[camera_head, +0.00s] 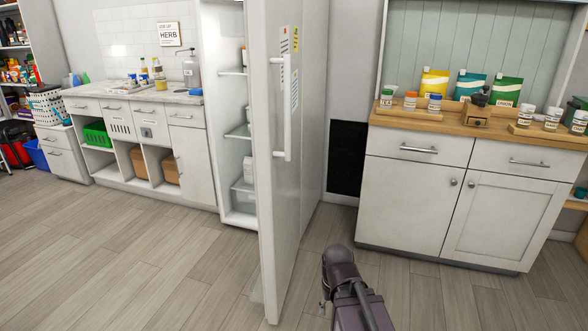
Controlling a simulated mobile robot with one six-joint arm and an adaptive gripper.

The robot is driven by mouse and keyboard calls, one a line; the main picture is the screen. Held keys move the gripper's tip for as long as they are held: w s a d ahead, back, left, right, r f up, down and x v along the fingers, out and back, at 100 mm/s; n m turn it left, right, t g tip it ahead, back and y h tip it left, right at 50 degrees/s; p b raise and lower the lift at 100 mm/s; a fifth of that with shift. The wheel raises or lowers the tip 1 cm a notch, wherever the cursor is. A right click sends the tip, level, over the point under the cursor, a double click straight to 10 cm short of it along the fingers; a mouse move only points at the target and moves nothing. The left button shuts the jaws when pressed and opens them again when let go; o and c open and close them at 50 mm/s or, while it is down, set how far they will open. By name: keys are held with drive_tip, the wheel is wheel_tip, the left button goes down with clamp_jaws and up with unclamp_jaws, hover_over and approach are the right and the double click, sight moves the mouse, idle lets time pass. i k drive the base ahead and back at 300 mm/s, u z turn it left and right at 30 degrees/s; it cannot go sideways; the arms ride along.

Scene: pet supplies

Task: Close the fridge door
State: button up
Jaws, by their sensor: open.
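The white fridge door (272,190) stands open in the middle of the picture, swung out toward me and seen nearly edge-on. The fridge (238,205) is open to the left of the door, with shelves and a clear bin inside; the door hides part of the interior. My dark arm (345,285) rises from the bottom edge, right of the door, with a visible gap between them. My gripper's fingers do not show.
A white cabinet (415,200) with a wooden top carrying jars and pouches stands to the right. A counter (150,96) with bottles and a green basket (97,134) stands to the left. The wood floor (130,260) at front left is clear.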

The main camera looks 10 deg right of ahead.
sight(274, 72)
drive_tip(key=z, duration=0.1)
drive_tip(key=i, duration=1.25)
drive_tip(key=u, duration=0.45)
drive_tip(key=k, duration=0.9)
drive_tip(key=z, duration=0.5)
